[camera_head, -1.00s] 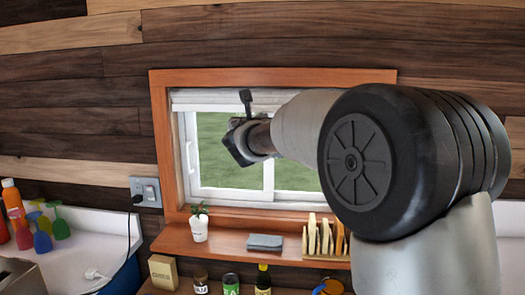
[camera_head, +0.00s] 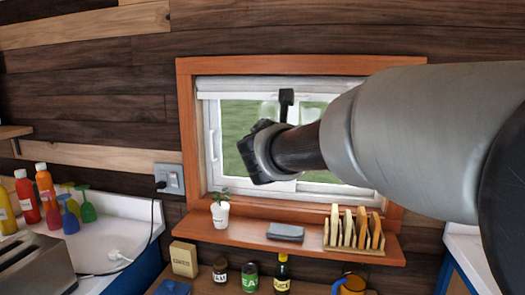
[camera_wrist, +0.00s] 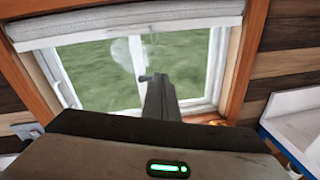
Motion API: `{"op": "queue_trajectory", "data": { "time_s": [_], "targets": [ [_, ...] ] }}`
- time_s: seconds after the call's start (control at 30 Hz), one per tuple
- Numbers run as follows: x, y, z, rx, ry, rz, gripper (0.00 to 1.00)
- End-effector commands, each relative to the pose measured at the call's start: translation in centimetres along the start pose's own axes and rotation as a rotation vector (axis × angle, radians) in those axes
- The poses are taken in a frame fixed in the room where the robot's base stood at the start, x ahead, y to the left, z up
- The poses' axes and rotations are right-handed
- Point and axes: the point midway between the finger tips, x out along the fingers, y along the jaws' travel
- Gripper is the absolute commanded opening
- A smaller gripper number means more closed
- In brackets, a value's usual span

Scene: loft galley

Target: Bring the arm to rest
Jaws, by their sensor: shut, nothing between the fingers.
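My arm reaches in from the right edge of the head view, across the front of the window (camera_head: 240,120). In the wrist view my gripper (camera_wrist: 160,84) shows as a narrow dark shape pointing at the window panes (camera_wrist: 95,70). The fingers are together with nothing between them.
Below the window a shelf (camera_head: 250,236) bears a potted plant (camera_head: 220,212), a grey folded item (camera_head: 286,232) and a wooden rack (camera_head: 354,248). Jars and bottles stand lower down.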

Motion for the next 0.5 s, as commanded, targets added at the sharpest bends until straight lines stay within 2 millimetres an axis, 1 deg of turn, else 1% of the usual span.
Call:
{"op": "queue_trajectory", "data": {
  "time_s": [0.03,0.07,0.1,0.13,0.17,0.2,0.27,0.3,0.37,0.4,0.47,0.5],
  "targets": [
    [-1.2,-2.9,1.6,0.137,0.026,-0.074,0.0],
    [-2.0,-4.7,1.8,0.234,0.046,-0.124,0.0],
    [-3.3,-7.3,1.9,0.375,0.072,-0.199,0.0],
    [-4.4,-9.3,1.8,0.486,0.089,-0.258,0.0],
    [-5.6,-11.1,1.5,0.599,0.106,-0.317,0.0],
    [-7.3,-13.2,0.9,0.748,0.127,-0.396,0.0],
    [-10.0,-16.1,-0.2,0.972,0.152,-0.519,0.0],
    [-12.0,-17.5,-1.1,1.123,0.166,-0.6,0.0],
    [-15.1,-19.2,-2.6,1.35,0.183,-0.727,0.0],
    [-17.1,-19.8,-3.7,1.495,0.195,-0.81,0.0],
    [-20.0,-20.2,-5.2,1.703,0.208,-0.933,0.0],
    [-21.7,-20.1,-6.1,1.828,0.217,-1.011,0.0]
  ]
}}
